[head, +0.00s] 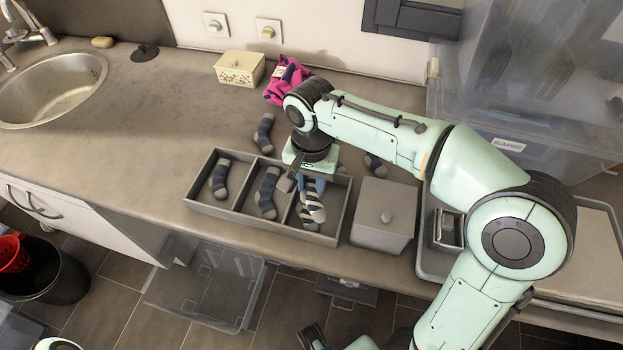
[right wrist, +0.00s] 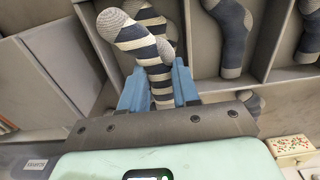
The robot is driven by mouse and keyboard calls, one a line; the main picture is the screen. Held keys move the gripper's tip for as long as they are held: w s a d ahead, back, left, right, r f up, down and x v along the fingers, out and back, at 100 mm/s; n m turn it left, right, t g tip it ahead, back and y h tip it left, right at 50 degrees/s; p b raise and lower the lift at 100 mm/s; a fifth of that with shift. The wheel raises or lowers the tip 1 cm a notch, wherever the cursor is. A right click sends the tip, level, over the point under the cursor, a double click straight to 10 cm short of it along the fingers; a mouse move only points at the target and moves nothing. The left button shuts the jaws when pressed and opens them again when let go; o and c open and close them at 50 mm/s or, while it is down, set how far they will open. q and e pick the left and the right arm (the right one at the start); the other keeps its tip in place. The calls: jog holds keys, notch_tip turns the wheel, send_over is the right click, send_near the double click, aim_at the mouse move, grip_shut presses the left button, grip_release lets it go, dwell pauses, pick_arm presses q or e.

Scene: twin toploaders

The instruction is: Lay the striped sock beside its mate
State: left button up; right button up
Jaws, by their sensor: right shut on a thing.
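A striped sock in dark navy and cream (right wrist: 147,50) is held between the blue fingers of my right gripper (right wrist: 158,84). In the head view the right gripper (head: 313,184) is over the right compartment of the grey three-part tray (head: 240,222), with the striped sock (head: 316,208) hanging below it. Another striped sock (right wrist: 152,14) lies in that compartment, partly hidden behind the held one; whether they touch I cannot tell. A dark sock (head: 220,179) with grey ends lies in the left compartment, and a similar one (head: 267,194) in the middle.
One loose sock (head: 264,132) lies behind the tray and another (head: 375,166) right of my gripper. A lidded grey box (head: 383,214) stands right of the tray. A cream box (head: 240,69) and a pink cloth (head: 275,92) are behind.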

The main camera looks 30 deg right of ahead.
jog(key=o, duration=1.1)
jog(key=shift+r, duration=0.15)
pick_arm(q)
jog(key=r+p, duration=0.1)
jog(key=w+r+p, duration=0.1)
jog(key=r+p, duration=0.1)
jog(key=shift+w+r, duration=0.15)
jog(key=shift+r, duration=0.05)
pick_arm(e)
notch_tip(320, 180, up, 13)
jog(key=shift+r, duration=0.1)
